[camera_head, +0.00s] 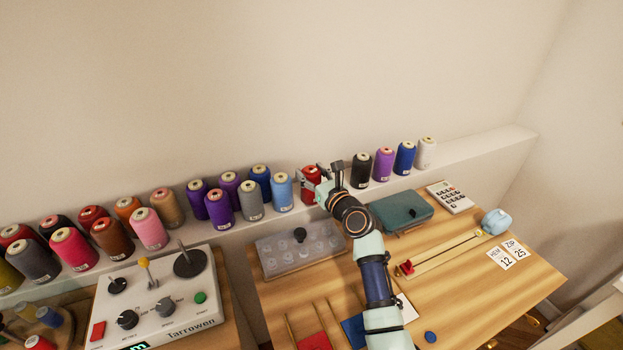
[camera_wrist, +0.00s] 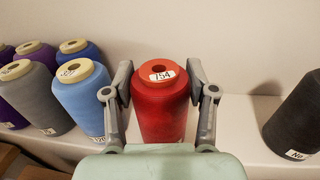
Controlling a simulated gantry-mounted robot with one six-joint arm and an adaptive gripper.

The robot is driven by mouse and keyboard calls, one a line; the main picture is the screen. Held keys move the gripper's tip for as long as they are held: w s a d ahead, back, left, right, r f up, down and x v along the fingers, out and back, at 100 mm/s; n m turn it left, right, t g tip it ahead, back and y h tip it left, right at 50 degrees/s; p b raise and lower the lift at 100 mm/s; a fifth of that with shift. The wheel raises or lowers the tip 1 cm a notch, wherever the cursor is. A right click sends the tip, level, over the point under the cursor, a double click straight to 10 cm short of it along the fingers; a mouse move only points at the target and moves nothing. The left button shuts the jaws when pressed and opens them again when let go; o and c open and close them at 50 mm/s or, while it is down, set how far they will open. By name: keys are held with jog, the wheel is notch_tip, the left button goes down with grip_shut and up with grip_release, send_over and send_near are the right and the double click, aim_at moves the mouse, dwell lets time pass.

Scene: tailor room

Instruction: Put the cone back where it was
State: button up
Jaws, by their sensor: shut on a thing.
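A red thread cone (camera_head: 312,182) stands upright at the shelf, between a light blue cone on its left and a black cone on its right. In the wrist view the red cone (camera_wrist: 160,105) has a label reading 754 on its top. My gripper (camera_head: 318,186) is shut on it, with one finger on each side. The gripper also shows in the wrist view (camera_wrist: 160,92). The cone's lower front is hidden by my wrist, so I cannot tell whether its base touches the shelf (camera_wrist: 240,125).
A light blue cone (camera_wrist: 82,100) stands close on the left, beside a grey cone (camera_wrist: 35,95). A black cone (camera_wrist: 297,115) stands farther right, with bare shelf between. Below are a clear-lidded box (camera_head: 290,258) and a teal case (camera_head: 402,212).

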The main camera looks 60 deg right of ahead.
jog(key=o, duration=1.4)
jog(key=shift+r, duration=0.2)
jog(key=p+v, duration=0.5)
jog(key=v, duration=0.7)
jog(key=shift+f+p, duration=0.15)
jog(key=shift+p, duration=0.25)
